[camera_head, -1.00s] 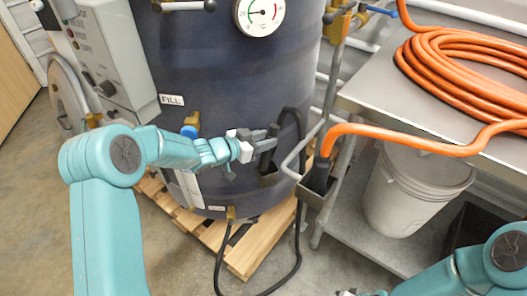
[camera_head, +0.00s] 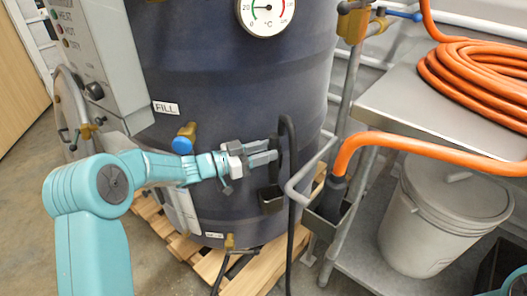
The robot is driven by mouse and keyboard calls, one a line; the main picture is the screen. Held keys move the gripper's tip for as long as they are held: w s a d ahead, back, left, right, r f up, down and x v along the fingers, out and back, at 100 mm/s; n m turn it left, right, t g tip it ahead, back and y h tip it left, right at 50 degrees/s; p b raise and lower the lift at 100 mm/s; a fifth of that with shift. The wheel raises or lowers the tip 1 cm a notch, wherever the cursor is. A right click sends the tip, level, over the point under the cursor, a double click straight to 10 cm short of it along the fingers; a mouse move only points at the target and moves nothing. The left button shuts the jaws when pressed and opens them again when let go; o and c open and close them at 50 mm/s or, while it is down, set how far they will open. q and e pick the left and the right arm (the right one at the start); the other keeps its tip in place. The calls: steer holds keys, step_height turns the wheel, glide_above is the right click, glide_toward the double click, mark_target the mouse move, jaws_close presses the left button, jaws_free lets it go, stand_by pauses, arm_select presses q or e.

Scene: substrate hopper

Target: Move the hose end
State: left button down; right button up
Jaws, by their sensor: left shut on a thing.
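My left gripper (camera_head: 264,153) is at the front of the dark tank. It is shut on a black upright handle (camera_head: 275,166) with a thin black hose or cord (camera_head: 292,190) looping from its top. The handle's lower end is at a small black holder (camera_head: 271,200) on the tank wall; I cannot tell if it is still seated. A thick orange hose (camera_head: 430,149) ends in a dark cuff (camera_head: 333,188), which stands in a grey metal holder (camera_head: 331,216) beside the bench. My right gripper is out of view; only a bit of teal arm shows at bottom right.
The dark tank (camera_head: 225,75) stands on a wooden pallet (camera_head: 256,266). A steel bench (camera_head: 405,105) carries the coiled orange hose (camera_head: 480,85). A lidded white bucket (camera_head: 420,235) is on the shelf below. A bent grey rail (camera_head: 300,182) is just right of my left gripper.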

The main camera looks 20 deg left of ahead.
mark_target(267, 179)
arm_select(q)
steer(key=f+b, duration=0.1)
steer(key=f, duration=0.1)
steer(key=f+b, duration=0.2)
steer(key=f, duration=0.1)
steer(key=w+f+b, duration=0.1)
steer(key=f+b, duration=0.1)
steer(key=shift+a+f, duration=0.25)
steer(key=shift+a, duration=0.1)
steer(key=shift+s+d+f+b, duration=0.1)
steer(key=shift+s+f+b, duration=0.15)
steer(key=shift+b, duration=0.15)
step_height(267, 179, down, 4)
steer(key=shift+r+b, duration=0.1)
steer(key=shift+b, duration=1)
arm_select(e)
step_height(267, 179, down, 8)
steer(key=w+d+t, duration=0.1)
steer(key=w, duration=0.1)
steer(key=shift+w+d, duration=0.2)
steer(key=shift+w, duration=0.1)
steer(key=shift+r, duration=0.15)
